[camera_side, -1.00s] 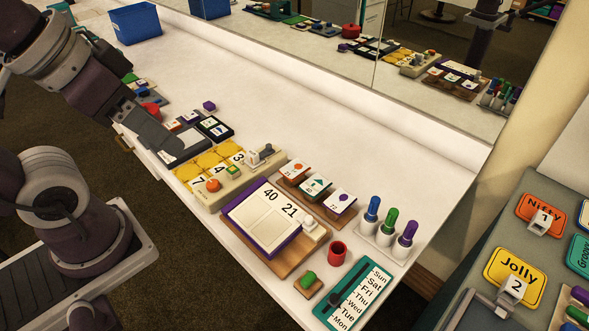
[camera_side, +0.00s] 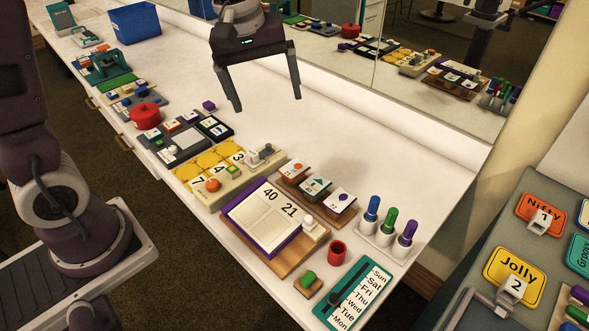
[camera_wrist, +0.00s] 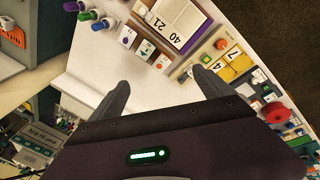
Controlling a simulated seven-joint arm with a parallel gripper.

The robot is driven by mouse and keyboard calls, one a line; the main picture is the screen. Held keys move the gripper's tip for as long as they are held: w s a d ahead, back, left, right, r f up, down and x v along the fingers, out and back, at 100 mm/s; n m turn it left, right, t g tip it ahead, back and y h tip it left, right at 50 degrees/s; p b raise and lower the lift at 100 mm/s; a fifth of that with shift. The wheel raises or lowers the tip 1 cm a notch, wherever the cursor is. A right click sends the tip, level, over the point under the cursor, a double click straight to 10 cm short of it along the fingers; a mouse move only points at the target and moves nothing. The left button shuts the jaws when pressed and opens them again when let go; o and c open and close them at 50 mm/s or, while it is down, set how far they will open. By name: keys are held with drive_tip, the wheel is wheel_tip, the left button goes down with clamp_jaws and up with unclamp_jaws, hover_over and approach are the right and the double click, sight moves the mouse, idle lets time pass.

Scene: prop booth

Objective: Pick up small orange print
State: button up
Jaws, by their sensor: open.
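A small white print with an orange mark (camera_side: 295,168) lies on a brown wooden holder at the left end of a row of three. In the wrist view, the orange print (camera_wrist: 162,62) shows just beyond the space between my fingers. Next to it are a green-marked print (camera_side: 316,185) and a purple-marked print (camera_side: 340,201). My gripper (camera_side: 267,104) is open and empty, raised above the white table, behind and to the left of the orange print in the side view. Its fingers touch nothing.
The yellow number board (camera_side: 212,165) and the purple-edged 40/21 board (camera_side: 265,216) stand close in front of the prints. Blue, green and purple markers (camera_side: 389,221) stand upright to the right. The table strip toward the mirror is clear.

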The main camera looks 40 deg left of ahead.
drive_tip(key=w+a+f+n+g, duration=0.1)
drive_tip(key=w+f+n, duration=0.2)
drive_tip(key=w+f, duration=0.25)
drive_tip(key=n+g, duration=0.1)
drive_tip(key=n, duration=0.3)
approach(295, 169)
drive_tip(key=shift+n+g, duration=0.3)
drive_tip(key=shift+n, duration=0.1)
drive_tip(key=f, duration=0.7)
drive_tip(key=shift+w+f, duration=0.2)
drive_tip(key=shift+f, duration=0.25)
